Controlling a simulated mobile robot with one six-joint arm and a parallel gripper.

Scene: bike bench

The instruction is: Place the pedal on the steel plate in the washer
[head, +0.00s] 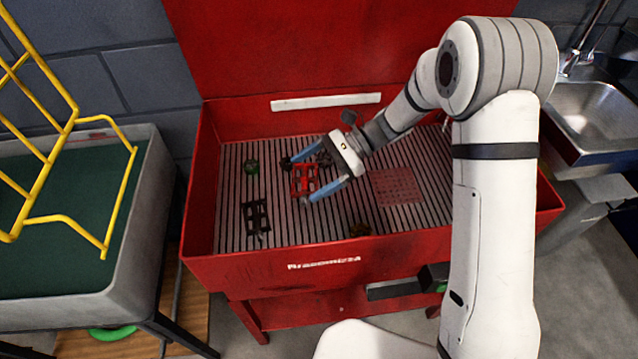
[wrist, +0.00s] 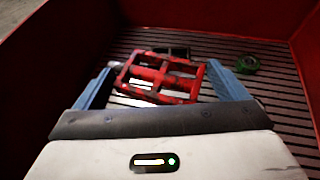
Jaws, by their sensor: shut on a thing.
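My gripper (head: 298,181) is over the left half of the slatted floor of the red washer (head: 225,263). Its blue fingers are shut on a red pedal (head: 304,179), an open cage frame. In the wrist view the red pedal (wrist: 160,80) spans the space between both fingers, tilted. It looks a little above the slats, though the exact gap is hard to tell. A flat reddish perforated plate (head: 397,187), apparently the steel plate, lies on the slats right of my gripper, with nothing on it.
A black pedal (head: 256,217) lies on the slats at the front left. A small green item (head: 251,167) lies at the back left, a brownish one (head: 358,229) near the front wall. Raised red walls enclose the floor. A sink (head: 595,112) stands at right.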

